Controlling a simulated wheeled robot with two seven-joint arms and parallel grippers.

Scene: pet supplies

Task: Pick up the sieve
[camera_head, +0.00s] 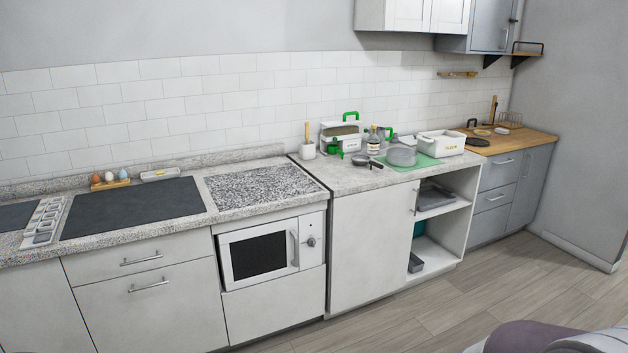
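A small dark utensil with a handle (368,163) lies on the light grey counter right of the microwave. It may be the sieve, but it is too small to tell. A grey round bowl-like thing (402,156) sits just right of it on a green mat (428,161). Neither of my grippers shows in the head view, and nothing is seen touching these things.
Behind the utensil stand a white carrier with a green handle (341,134) and a bottle (374,140). A white bin (441,143) is to the right, a white cup (308,151) to the left. The speckled counter (262,184) is bare. The wooden floor (470,297) in front looks open.

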